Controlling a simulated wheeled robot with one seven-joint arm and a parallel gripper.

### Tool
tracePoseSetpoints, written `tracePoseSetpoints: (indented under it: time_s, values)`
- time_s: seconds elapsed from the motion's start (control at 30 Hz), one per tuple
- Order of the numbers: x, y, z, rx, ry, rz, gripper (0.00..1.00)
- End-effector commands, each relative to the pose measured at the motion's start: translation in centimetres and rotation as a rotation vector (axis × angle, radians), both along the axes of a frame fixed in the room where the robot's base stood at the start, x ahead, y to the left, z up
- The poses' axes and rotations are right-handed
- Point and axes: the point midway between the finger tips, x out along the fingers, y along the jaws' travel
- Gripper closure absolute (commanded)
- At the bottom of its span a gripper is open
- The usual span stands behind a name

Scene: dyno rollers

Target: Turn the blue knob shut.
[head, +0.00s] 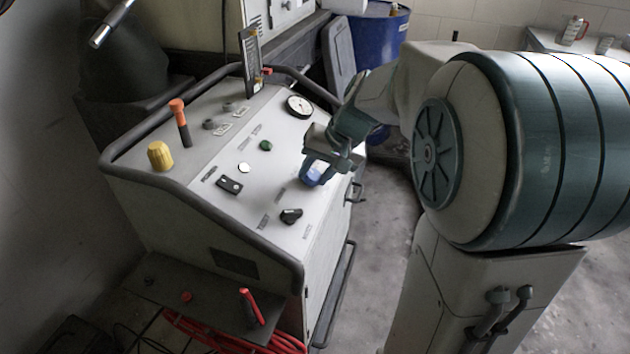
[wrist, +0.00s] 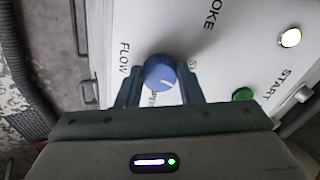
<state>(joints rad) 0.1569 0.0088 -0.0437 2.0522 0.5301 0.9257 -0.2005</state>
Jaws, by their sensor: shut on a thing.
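The blue knob (head: 314,174) sits on the sloped top panel of the grey console (head: 190,165), near its right edge. In the wrist view the round blue knob (wrist: 160,72) shows a white pointer line, next to the word FLOW. My gripper (wrist: 159,90) has one finger on each side of the knob and is shut on it. In the head view my gripper (head: 326,158) comes down on the knob from the upper right and hides part of it.
A black knob (head: 290,215), a green button (head: 265,145), a gauge (head: 299,105), a yellow knob (head: 160,155) and an orange-handled lever (head: 180,120) stand on the panel. A dark rail (head: 215,216) edges the console. A blue drum (head: 376,45) stands behind.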

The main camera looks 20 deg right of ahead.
Motion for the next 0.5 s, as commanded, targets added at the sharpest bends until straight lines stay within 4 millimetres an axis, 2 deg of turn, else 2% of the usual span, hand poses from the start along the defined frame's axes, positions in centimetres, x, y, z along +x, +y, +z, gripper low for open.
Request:
tracePoseSetpoints:
  time_s: [0.2,0.5]
  values:
    - [0.23,-0.06,-0.01,-0.041,-0.072,0.129,0.89]
    - [0.21,-0.08,0.2,-0.073,-0.119,0.233,0.89]
